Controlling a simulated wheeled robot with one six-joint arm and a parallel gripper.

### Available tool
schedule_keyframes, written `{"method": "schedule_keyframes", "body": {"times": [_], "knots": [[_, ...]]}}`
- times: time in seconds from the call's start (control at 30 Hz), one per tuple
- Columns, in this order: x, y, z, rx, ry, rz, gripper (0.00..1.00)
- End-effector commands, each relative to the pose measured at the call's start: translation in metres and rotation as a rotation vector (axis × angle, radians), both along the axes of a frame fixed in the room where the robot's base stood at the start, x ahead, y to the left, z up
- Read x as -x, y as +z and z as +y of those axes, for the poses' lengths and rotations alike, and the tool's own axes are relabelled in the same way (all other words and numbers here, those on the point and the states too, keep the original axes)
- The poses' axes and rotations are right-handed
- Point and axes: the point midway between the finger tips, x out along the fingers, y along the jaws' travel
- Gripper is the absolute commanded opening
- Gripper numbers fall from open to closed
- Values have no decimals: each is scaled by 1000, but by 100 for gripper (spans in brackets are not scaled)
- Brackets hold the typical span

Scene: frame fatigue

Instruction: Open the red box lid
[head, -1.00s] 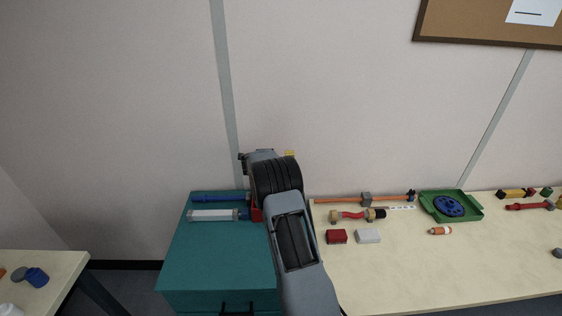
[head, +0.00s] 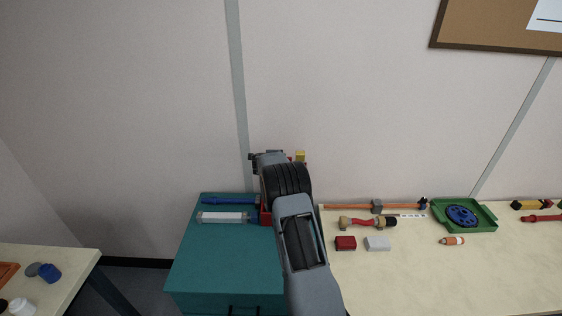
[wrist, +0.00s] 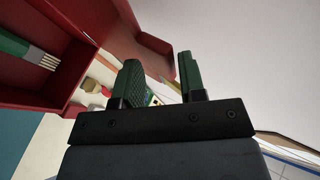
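The red box (wrist: 35,90) fills the left of the wrist view. Its inside is visible, with a green piece with pale prongs (wrist: 28,48) in it. A red panel (wrist: 118,28), apparently the lid, stands at an angle away from the box, above my fingers. My gripper (wrist: 160,80) has its two dark green fingers apart, just below the panel; I cannot tell whether they touch it. In the head view only a sliver of the red box (head: 265,212) shows on the teal cabinet (head: 215,265); my arm hides the rest.
A blue rod (head: 228,201) and a white cylinder (head: 222,217) lie on the cabinet left of my arm. The pale table to the right holds a red block (head: 345,243), a white block (head: 377,243) and a green tray (head: 488,214). The wall is close behind.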

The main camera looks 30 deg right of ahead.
Motion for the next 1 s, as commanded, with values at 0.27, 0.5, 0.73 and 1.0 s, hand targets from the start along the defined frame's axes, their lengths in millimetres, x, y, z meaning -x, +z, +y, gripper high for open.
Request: {"method": "schedule_keyframes", "body": {"times": [0.27, 0.5, 0.73, 1.0], "knots": [[3, 2, -3, 3, -8, 0, 38], [16, 15, 17, 5, -7, -1, 38], [37, 38, 55, 5, -5, -2, 38], [55, 58, 89, 2, -4, 0, 38]]}}
